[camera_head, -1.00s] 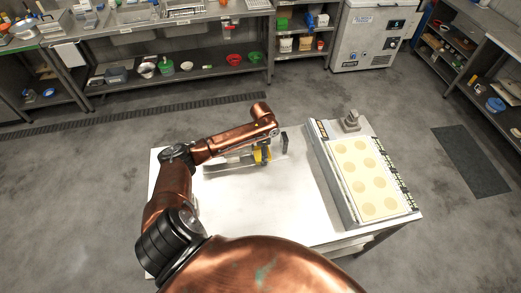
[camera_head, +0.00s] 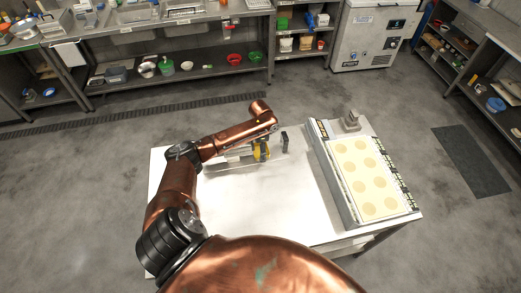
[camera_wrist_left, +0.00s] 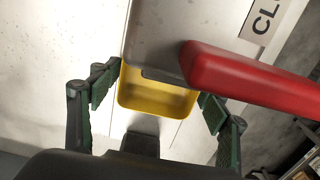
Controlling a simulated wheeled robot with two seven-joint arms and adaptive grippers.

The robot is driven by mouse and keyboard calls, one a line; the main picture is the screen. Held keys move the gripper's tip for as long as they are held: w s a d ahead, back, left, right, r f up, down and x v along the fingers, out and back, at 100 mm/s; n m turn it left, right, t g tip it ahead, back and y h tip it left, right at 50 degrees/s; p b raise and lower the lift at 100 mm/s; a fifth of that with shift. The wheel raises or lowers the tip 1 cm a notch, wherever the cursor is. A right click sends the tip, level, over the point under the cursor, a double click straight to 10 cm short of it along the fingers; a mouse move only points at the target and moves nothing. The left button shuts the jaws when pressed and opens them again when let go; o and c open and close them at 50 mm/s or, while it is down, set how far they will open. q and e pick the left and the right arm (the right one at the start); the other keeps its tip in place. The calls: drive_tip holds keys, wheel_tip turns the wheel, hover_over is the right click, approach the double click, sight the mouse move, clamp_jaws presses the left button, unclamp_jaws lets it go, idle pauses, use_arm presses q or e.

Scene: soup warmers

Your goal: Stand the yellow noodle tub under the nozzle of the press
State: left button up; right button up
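The yellow noodle tub (camera_wrist_left: 155,92) shows in the left wrist view between the two green-padded fingers of my left gripper (camera_wrist_left: 158,82). A grey part of the press (camera_wrist_left: 158,45) with a red lever (camera_wrist_left: 250,80) lies over the tub's far edge in this view. Whether the tub is right under the nozzle cannot be told; the nozzle is hidden. In the head view the yellow tub (camera_head: 261,151) shows in part below my copper forearm, by the far edge of the table. My right gripper is not in view.
The white table (camera_head: 265,205) is clear in its middle and front. A tray-like unit with pale round discs (camera_head: 352,190) fills its right side. A small dark upright piece (camera_head: 285,142) stands right of the tub. Shelves and a counter line the back wall.

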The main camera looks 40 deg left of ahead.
use_arm(q)
drive_tip(key=shift+o, duration=1.2)
wheel_tip(320, 180, up, 13)
drive_tip(key=shift+f, duration=0.15)
